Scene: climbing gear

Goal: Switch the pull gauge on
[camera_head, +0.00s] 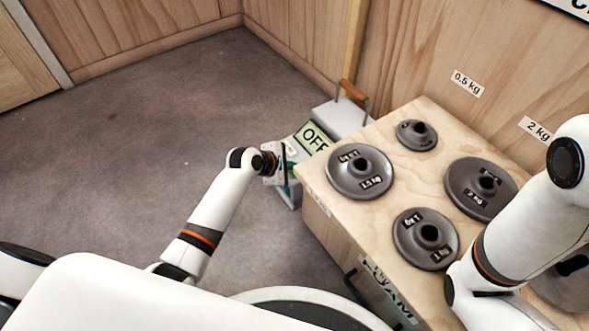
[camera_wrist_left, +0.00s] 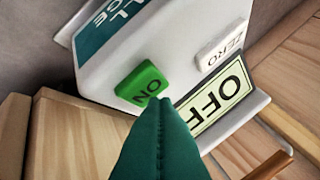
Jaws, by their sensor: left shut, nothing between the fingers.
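The pull gauge (camera_head: 340,120) stands on the floor beyond the wooden box, a grey-white case with a brown handle. Its display (camera_head: 312,137) reads OFF. In the left wrist view the gauge (camera_wrist_left: 180,35) shows a green ON button (camera_wrist_left: 142,87), a white ZERO button (camera_wrist_left: 220,48) and the OFF display (camera_wrist_left: 217,103). My left gripper (camera_wrist_left: 160,108) is shut and empty, its green fingertips at the lower edge of the ON button; I cannot tell whether they touch it. In the head view the left gripper (camera_head: 283,170) is at the gauge's near end, partly hidden. My right gripper is out of view.
A wooden box (camera_head: 330,222) holds several grey disc weights, such as one marked 1.5 kg (camera_head: 372,187), right of the gauge. My right arm is over the box's right side. Wooden walls stand behind. The grey floor (camera_head: 130,130) at the left is clear.

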